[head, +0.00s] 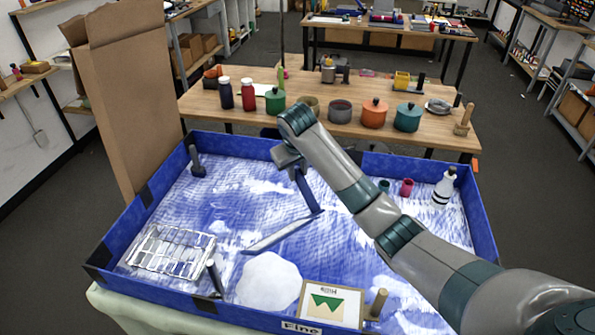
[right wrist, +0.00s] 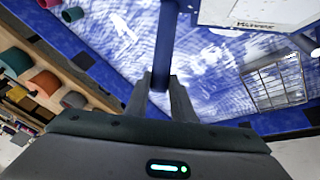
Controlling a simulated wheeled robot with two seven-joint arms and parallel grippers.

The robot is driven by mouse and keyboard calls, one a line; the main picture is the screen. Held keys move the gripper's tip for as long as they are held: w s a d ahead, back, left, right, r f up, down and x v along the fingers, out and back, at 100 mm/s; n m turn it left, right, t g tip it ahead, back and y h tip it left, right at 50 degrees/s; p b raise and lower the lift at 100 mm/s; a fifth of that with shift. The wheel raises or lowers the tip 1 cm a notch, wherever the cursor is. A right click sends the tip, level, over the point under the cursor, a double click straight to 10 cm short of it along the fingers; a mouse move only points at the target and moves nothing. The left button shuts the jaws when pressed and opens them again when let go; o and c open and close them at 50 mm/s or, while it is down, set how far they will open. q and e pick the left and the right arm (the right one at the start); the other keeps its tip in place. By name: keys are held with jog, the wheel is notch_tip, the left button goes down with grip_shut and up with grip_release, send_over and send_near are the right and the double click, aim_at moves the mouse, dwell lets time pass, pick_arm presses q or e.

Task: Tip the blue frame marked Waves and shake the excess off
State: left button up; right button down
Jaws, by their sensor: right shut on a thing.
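My right gripper (head: 300,172) is shut on the blue upright handle of the blue frame marked Waves (head: 283,232). In the head view the frame is tilted and shows nearly edge-on, held over the blue-walled tray (head: 105,240). In the right wrist view the gripper fingers (right wrist: 161,88) close around the handle (right wrist: 164,50). The frame's pale panel with its label (right wrist: 245,12) shows at the top of that view. Whether anything lies on the frame's face is hidden from the head view. My left gripper is not in view.
The tray floor has white streaks, a wire rack (head: 172,252), a white round patch (head: 268,281), and a card with a green shape (head: 330,304). A white bottle (head: 444,188) and small cups stand at the right. A wooden table (head: 235,118) with pots stands behind.

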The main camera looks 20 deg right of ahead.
jog(key=shift+r, duration=0.2)
jog(key=shift+r, duration=1.65)
jog(key=shift+f, duration=0.15)
jog(key=shift+f, duration=1.65)
jog(key=shift+r, duration=1.75)
